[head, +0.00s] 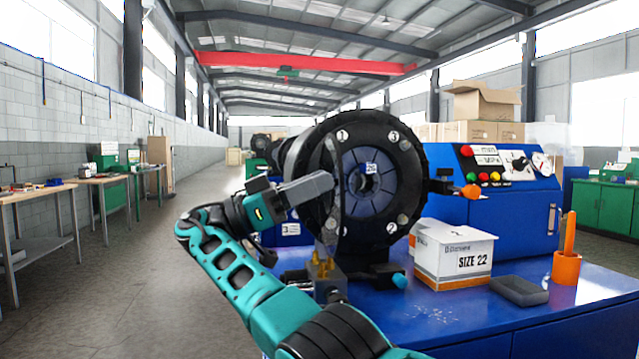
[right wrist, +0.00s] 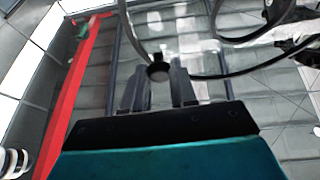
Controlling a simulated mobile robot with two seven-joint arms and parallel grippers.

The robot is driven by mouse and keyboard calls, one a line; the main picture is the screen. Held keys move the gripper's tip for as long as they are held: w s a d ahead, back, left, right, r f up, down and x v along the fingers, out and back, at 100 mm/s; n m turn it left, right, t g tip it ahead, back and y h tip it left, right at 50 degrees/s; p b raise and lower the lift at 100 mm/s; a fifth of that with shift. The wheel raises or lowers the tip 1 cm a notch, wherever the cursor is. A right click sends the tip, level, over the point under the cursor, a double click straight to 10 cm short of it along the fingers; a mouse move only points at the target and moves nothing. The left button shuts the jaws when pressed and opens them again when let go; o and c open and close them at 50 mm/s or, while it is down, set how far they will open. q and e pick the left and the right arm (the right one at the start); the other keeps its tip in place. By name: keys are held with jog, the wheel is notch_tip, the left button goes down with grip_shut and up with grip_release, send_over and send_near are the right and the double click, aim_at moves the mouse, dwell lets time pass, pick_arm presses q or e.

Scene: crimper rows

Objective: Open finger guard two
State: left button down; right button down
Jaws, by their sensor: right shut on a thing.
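The crimper head (head: 410,185) is a large black ring with a blue-grey segmented face and a dark central opening. Labels 1, 3 and 2 show at its upper left, upper right and lower right. A thin curved black finger guard (head: 337,165) stands out at the left of the face. My right gripper (head: 328,185) comes in from the left and is shut on this guard. In the right wrist view the curved guard (right wrist: 133,40) runs to a small dark knob (right wrist: 158,70) between the fingertips. I cannot read a number on the guard. My left gripper is out of view.
A white SIZE 22 box (head: 455,258), a dark grey block (head: 518,290) and an orange cup (head: 566,268) stand on the blue bench (head: 450,318). A blue control panel (head: 505,165) with buttons stands behind. The floor at left is clear.

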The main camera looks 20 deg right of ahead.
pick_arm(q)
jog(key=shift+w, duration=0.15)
pick_arm(e)
jog(key=shift+a, duration=0.1)
jog(key=c, duration=0.9)
grip_release()
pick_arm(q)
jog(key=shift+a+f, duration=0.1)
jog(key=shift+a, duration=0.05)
pick_arm(e)
jog(key=shift+f, duration=0.1)
